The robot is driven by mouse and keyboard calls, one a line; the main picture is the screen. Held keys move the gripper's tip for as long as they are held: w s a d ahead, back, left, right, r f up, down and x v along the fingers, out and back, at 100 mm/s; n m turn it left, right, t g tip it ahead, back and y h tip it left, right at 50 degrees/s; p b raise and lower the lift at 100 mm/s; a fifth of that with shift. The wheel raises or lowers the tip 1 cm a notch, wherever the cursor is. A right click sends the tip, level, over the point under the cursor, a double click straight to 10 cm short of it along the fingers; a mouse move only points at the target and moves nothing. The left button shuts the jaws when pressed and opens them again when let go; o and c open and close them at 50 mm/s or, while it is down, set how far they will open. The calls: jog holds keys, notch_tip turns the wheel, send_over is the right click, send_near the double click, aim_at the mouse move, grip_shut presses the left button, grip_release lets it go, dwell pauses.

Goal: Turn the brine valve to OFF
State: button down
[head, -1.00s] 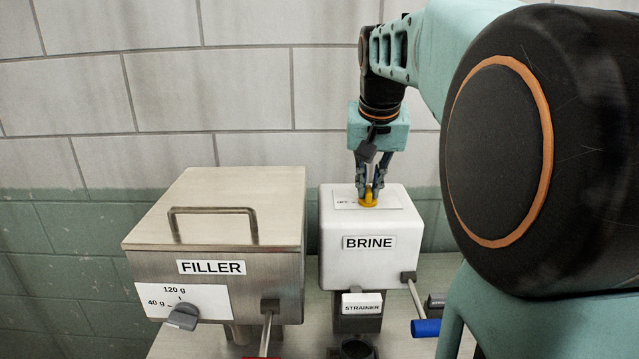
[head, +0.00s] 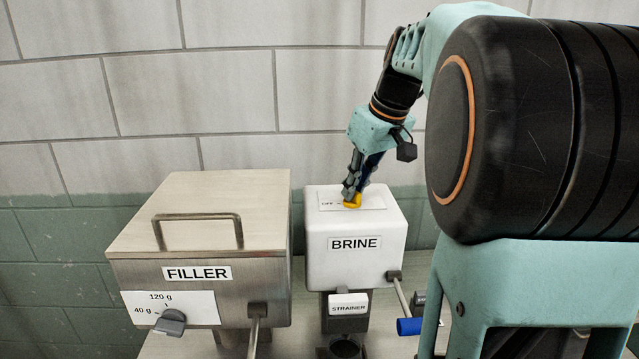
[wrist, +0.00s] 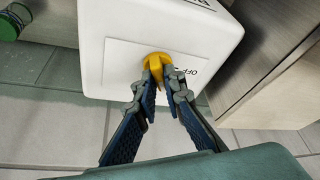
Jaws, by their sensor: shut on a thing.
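The brine valve is a small yellow knob (head: 352,201) on a white label plate (head: 375,203) on top of the white BRINE box (head: 330,263). The word OFF is printed on the plate to the left of the knob in the head view. My gripper (head: 352,196) comes down from above, tilted, and is shut on the knob. In the wrist view the two fingertips (wrist: 158,68) pinch the yellow knob (wrist: 154,84), with OFF printed to its right. The fingers hide part of the knob, so its exact pointing is hard to read.
The steel FILLER box (head: 205,268) with a lid handle (head: 198,216) and a grey dial (head: 170,323) stands at the left. A STRAINER part (head: 347,304) and a blue-ended lever (head: 409,325) are below the BRINE box. A tiled wall stands behind.

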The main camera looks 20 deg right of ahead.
jog(key=n+y+p, duration=0.1)
jog(key=n, duration=0.1)
jog(key=n+g+y, duration=0.1)
jog(key=n, duration=0.2)
jog(key=shift+w+d+r+n+p, duration=0.1)
jog(key=shift+d+r+n+p, duration=0.05)
jog(key=shift+n+p, duration=0.2)
jog(key=n+g+p, duration=0.1)
jog(key=n, duration=0.1)
jog(key=n+p, duration=0.1)
jog(key=n, duration=0.1)
jog(key=shift+n+g+y, duration=0.35)
jog(key=shift+g+y, duration=0.05)
jog(key=c, duration=2)
grip_release()
jog(key=shift+d, duration=0.1)
jog(key=v, duration=1.1)
jog(key=shift+d+r, duration=0.25)
jog(key=shift+r, duration=0.1)
